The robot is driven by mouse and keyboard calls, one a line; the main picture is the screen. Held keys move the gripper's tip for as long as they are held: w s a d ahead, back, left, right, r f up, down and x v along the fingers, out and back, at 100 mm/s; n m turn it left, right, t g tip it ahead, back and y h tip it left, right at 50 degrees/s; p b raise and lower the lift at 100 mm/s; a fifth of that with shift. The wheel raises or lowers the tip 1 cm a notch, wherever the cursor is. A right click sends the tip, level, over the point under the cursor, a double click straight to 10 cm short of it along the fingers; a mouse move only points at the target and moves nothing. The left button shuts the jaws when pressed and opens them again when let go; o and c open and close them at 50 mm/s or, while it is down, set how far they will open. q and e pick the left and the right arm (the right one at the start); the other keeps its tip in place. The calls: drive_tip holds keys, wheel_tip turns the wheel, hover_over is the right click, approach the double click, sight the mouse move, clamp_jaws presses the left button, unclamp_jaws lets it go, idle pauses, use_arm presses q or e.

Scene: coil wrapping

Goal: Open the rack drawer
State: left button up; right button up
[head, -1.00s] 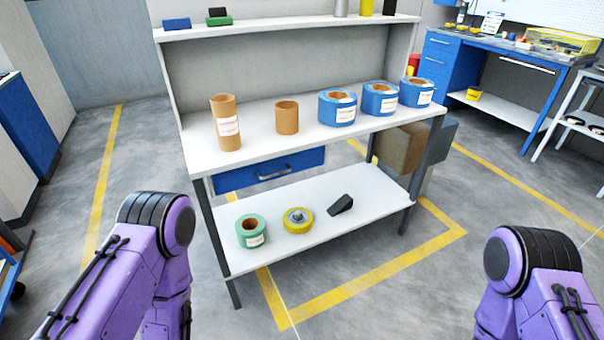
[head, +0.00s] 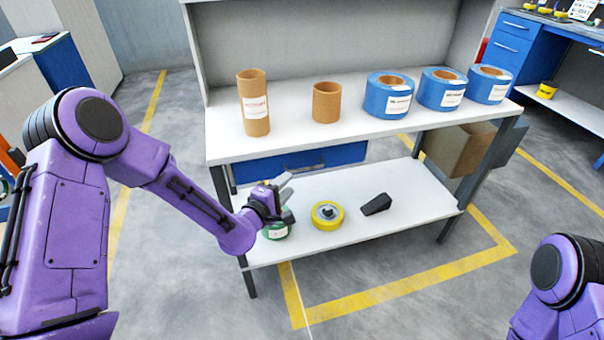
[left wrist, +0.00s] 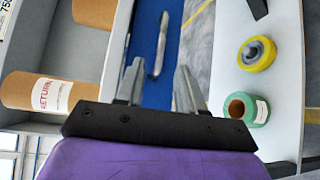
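The blue rack drawer (head: 335,160) hangs shut under the rack's upper worktop. Its bar handle (head: 306,166) is on the front face; it also shows in the left wrist view (left wrist: 159,45), just beyond my fingertips. My left gripper (head: 286,186) is in front of the drawer's lower left side, over the green roll on the lower shelf. In the left wrist view its two fingers (left wrist: 160,75) are spread apart with nothing between them, and the handle is apart from them. My right gripper is out of view; only my right arm shows at the lower right.
The worktop (head: 300,136) holds a tall cardboard tube (head: 253,100), a shorter tube (head: 327,103) and blue rolls (head: 389,97). The lower shelf (head: 400,215) holds a green roll (left wrist: 246,109), a yellow roll (head: 327,215) and a black wedge (head: 377,204). A brown box (head: 460,150) stands behind.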

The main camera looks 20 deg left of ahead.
sight(303, 170)
use_arm(q)
drive_tip(key=x, duration=0.9)
drive_tip(key=shift+p, duration=0.3)
clamp_jaws()
